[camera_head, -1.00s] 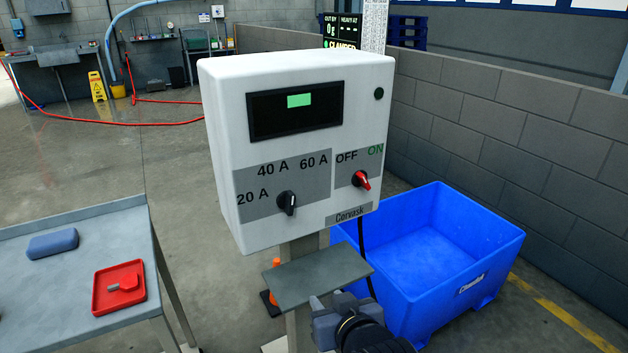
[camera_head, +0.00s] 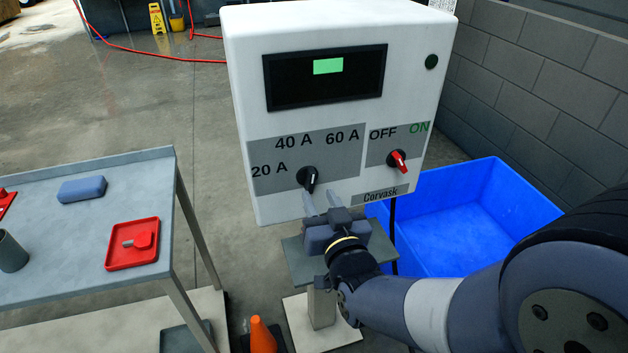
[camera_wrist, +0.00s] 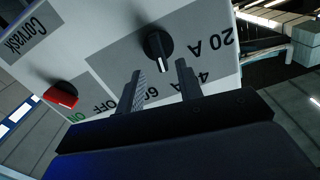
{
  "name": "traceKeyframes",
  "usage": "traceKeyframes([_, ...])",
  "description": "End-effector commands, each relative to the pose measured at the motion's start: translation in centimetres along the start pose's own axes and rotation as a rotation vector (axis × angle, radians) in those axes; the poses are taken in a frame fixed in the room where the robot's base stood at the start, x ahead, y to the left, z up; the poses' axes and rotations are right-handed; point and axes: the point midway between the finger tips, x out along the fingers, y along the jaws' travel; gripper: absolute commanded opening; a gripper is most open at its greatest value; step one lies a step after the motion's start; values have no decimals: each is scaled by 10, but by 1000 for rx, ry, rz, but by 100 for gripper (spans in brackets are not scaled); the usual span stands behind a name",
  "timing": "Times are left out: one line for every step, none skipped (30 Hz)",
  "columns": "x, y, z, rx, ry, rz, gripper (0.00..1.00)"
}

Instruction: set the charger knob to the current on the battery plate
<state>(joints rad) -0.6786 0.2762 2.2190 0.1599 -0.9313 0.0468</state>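The white charger box (camera_head: 340,150) stands in the middle of the head view. Its black knob (camera_head: 308,178) sits below the labels 20 A, 40 A and 60 A. The knob also shows in the wrist view (camera_wrist: 158,43), where the panel appears upside down. Its white-lined bar is roughly upright; I cannot tell which label it marks. My gripper (camera_head: 320,200) is open and empty, just below and in front of the knob. In the wrist view its fingers (camera_wrist: 160,80) are spread, with the knob beyond the gap. I see no readable battery plate.
A red switch (camera_head: 397,160) sits right of the knob by OFF and ON. A grey shelf (camera_head: 300,262) is under the box. A blue bin (camera_head: 470,215) stands right. A table (camera_head: 60,250) at left holds a red tray (camera_head: 150,255) and a blue-grey block (camera_head: 82,189).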

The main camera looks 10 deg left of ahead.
Motion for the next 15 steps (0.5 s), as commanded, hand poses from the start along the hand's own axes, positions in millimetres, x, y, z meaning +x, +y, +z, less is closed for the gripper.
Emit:
traceKeyframes([9, 0, -1, -1, -2, 1, 35])
traceKeyframes([14, 0, -1, -1, -2, 1, 35])
traceKeyframes([20, 0, -1, 0, -1, 1, 35])
traceKeyframes([24, 0, -1, 0, -1, 1, 35])
traceKeyframes([29, 0, 0, 0, -2, 1, 35])
traceKeyframes([34, 0, -1, 0, -1, 1, 35])
traceKeyframes([37, 0, -1, 0, -1, 1, 35])
traceKeyframes([40, 0, -1, 0, -1, 1, 35])
traceKeyframes([44, 0, -1, 0, -1, 1, 35])
traceKeyframes([46, 0, -1, 0, -1, 1, 35])
traceKeyframes([48, 0, -1, 0, 0, 1, 35])
traceKeyframes([50, 0, 0, 0, 0, 1, 35])
traceKeyframes([52, 0, 0, 0, -1, 1, 35])
traceKeyframes([52, 0, 0, 0, -1, 1, 35])
traceKeyframes([53, 0, 0, 0, -1, 1, 35])
